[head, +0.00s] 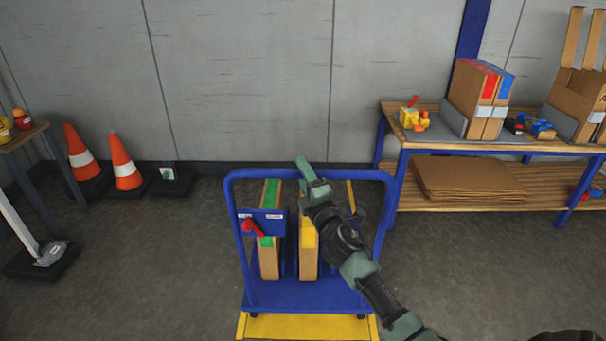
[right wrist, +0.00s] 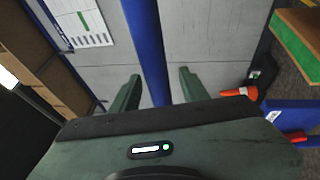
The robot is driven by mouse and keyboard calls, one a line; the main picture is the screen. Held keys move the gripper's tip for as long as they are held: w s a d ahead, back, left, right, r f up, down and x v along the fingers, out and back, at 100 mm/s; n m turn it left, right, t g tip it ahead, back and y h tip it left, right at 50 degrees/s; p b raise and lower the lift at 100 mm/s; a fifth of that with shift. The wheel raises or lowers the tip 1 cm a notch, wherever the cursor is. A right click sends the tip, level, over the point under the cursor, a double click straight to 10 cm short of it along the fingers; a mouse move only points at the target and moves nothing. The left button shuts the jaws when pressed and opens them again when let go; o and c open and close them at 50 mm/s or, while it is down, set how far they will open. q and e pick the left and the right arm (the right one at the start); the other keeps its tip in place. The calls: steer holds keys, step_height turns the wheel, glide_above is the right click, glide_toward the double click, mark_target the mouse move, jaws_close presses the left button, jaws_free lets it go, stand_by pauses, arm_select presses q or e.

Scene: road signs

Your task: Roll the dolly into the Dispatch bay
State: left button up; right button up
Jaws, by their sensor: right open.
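The blue dolly (head: 290,292) stands in the middle of the head view, with upright boxes on its deck: one with green tape (head: 269,258), one with yellow tape (head: 308,253). A blue panel with a red lever (head: 254,228) is on its left side. My right gripper (head: 306,170) is at the top of the dolly's handle (head: 260,173). In the right wrist view, its open fingers (right wrist: 159,77) have the blue handle bar (right wrist: 148,40) between them. Contact cannot be told. My left gripper is not in view. No bay labelled Dispatch can be read.
Yellow floor marking (head: 308,328) shows below the dolly. Orange cones (head: 123,163) stand at the left by the wall. A blue-legged workbench (head: 400,160) with cartons stands at the right. Dark floor is clear on both sides of the dolly.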

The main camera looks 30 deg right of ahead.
steer(key=v, duration=0.7)
steer(key=shift+s, duration=0.35)
steer(key=shift+f, duration=0.1)
